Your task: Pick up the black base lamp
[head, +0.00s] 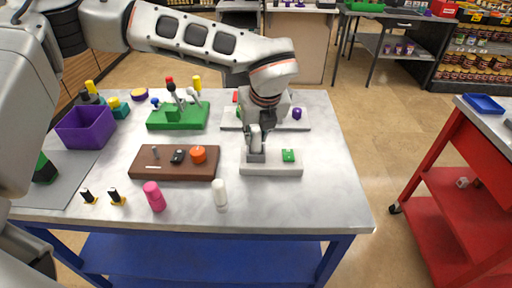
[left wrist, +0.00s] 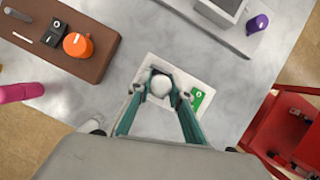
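A lamp with a round whitish top and dark parts around it (left wrist: 160,85) stands on a white board (left wrist: 213,77) in the left wrist view. In the head view the lamp is mostly hidden by my left gripper (head: 256,142), which points down over the left part of the white board (head: 285,169). In the left wrist view my left gripper (left wrist: 161,95) has its fingers apart, one on each side of the lamp. I see no clear grip on it. My right gripper is not in view.
A brown board (head: 140,167) with an orange knob (head: 198,154) lies to the left. A white cylinder (head: 220,195) and a pink one (head: 154,196) stand in front. The table's right side is clear.

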